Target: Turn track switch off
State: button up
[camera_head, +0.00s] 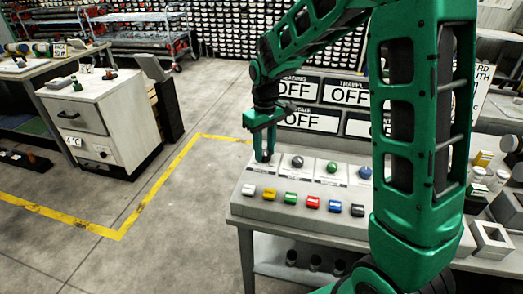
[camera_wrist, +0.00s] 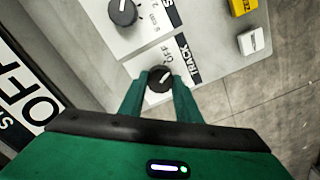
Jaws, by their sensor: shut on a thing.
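The track switch is a round dark knob (camera_wrist: 160,79) with a pale pointer mark, beside the words OFF and TRACK on a white label plate (camera_wrist: 135,65). It sits on the panel of a grey control console (camera_head: 240,205). My gripper (camera_wrist: 160,84) is shut on this knob, with one green finger at each side of it. The exact angle of the pointer is hard to read.
A second dark knob (camera_wrist: 122,12) is close beside it. A green knob (camera_head: 332,167) and a blue knob (camera_head: 364,172) stand further right. Several coloured buttons, including a yellow one (camera_head: 269,194), line the front. Open floor (camera_head: 190,220) lies left.

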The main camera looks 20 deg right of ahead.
aim_at(265, 151)
jog(key=shift+w+r+n, duration=0.1)
jog(key=shift+w+n, duration=0.05)
jog(key=shift+n, duration=0.8)
jog(key=shift+w+r+n, duration=0.1)
jog(key=shift+n, duration=0.85)
jog(key=shift+d, duration=0.1)
jog(key=o, duration=1.1)
jog(key=shift+f, duration=0.1)
jog(key=shift+c, duration=0.2)
jog(key=shift+s, duration=0.1)
notch_tip(265, 151, up, 11)
jog(key=shift+f, duration=0.15)
